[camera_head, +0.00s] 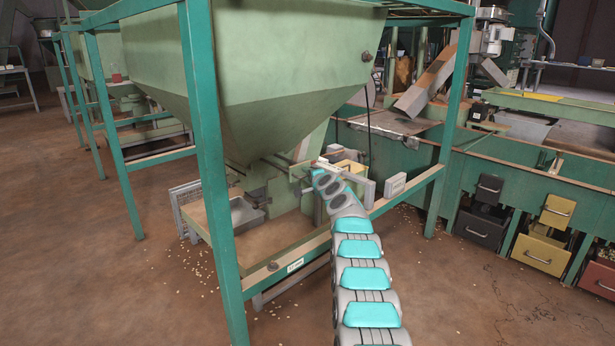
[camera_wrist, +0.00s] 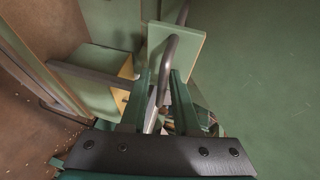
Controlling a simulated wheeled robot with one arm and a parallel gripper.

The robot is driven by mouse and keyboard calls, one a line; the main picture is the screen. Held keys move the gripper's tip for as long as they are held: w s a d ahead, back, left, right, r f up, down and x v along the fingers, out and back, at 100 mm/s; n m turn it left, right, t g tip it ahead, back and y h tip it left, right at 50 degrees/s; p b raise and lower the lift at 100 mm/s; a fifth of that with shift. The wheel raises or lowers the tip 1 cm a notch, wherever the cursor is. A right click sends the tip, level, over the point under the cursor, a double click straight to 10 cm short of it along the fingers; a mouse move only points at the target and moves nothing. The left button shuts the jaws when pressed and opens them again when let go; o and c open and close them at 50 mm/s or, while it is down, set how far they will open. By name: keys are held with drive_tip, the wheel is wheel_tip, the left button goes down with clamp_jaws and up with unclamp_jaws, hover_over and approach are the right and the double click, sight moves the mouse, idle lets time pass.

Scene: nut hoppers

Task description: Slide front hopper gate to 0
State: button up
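The front hopper (camera_head: 260,80) is a large pale green funnel in a teal frame in the head view. The gate area under its outlet is partly covered by my arm. In the wrist view, a bent grey metal handle (camera_wrist: 168,50) stands in front of a pale green plate (camera_wrist: 192,48) that looks like part of the gate. My gripper (camera_wrist: 162,78) has two dark green fingers apart, with the handle in line between their tips. Whether they touch it I cannot tell. The gripper's fingers are hidden in the head view. No scale for the gate position is readable.
Teal frame legs (camera_head: 207,170) and a lower rail (camera_head: 290,268) stand close around my arm. A grey tray (camera_head: 245,215) sits under the hopper. A yellow box (camera_head: 350,167) is near my wrist. Nuts are scattered on the brown floor. Drawers (camera_head: 545,248) line the right.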

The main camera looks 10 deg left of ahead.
drive_tip(key=shift+r, duration=0.25)
drive_tip(key=shift+s+d+r+b, duration=0.15)
drive_tip(key=shift+s+b, duration=0.2)
drive_tip(key=shift+b, duration=0.15)
drive_tip(key=f+b+v, duration=0.1)
drive_tip(key=b+v, duration=0.2)
drive_tip(key=v, duration=0.3)
drive_tip(key=shift+s+d+r, duration=0.3)
drive_tip(key=shift+s, duration=0.1)
